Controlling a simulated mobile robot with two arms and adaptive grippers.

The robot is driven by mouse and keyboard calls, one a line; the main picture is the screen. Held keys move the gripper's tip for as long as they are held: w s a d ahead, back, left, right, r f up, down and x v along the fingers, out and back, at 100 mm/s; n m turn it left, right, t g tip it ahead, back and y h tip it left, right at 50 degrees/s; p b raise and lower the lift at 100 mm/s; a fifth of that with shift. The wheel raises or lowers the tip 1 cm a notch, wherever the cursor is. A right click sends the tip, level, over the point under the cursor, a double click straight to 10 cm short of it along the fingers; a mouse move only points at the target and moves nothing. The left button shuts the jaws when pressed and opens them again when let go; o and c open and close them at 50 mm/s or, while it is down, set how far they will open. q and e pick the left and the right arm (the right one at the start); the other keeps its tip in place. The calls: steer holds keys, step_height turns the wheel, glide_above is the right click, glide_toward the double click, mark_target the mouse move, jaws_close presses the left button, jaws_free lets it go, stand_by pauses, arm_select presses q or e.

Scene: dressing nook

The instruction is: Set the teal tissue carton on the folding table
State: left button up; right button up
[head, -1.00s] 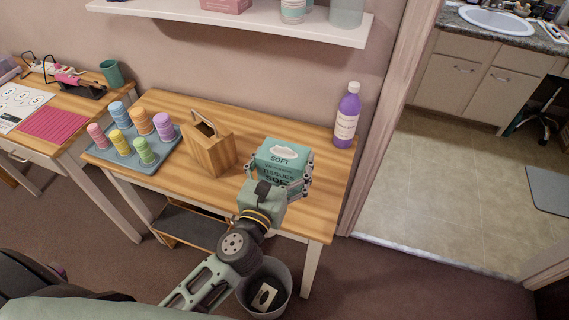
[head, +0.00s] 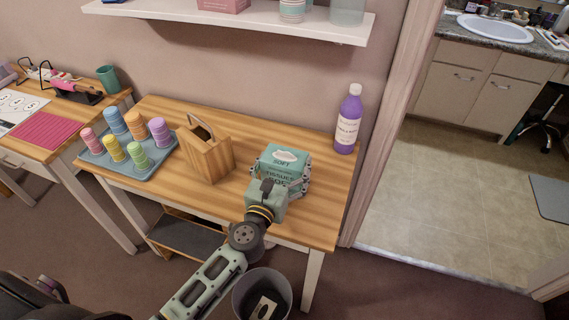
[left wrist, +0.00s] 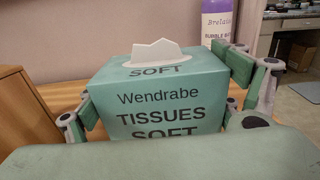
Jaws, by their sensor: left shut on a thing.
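The teal tissue carton (head: 282,160) is upright at the right part of the wooden folding table (head: 230,200), with a white tissue showing at its top. My left gripper (head: 282,183) is shut on the carton from the front, a finger on each side. In the left wrist view the carton (left wrist: 158,95) fills the middle, between the fingers of my left gripper (left wrist: 160,110). Its underside is hidden, so I cannot tell whether it touches the tabletop. My right gripper is not in view.
A wooden holder (head: 205,157) stands left of the carton and a purple bottle (head: 347,120) behind it to the right. A shelf (head: 240,22) hangs above; a grey bin (head: 243,295) stands below.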

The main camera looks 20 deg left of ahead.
arm_select(q)
steer(key=shift+f+b, duration=0.3)
steer(key=o, duration=1.2)
steer(key=shift+r, duration=0.1)
steer(key=shift+r+p, duration=0.45)
steer(key=shift+p, duration=0.05)
steer(key=s+b, duration=0.1)
steer(key=s, duration=0.6)
steer(key=s+b, duration=0.1)
steer(key=s, duration=0.2)
steer(key=shift+s+a+f+b, duration=0.2)
steer(key=shift+s+f+b, duration=0.1)
steer(key=shift+f, duration=0.05)
steer(key=shift+s+r, duration=0.15)
steer(key=shift+s, duration=0.55)
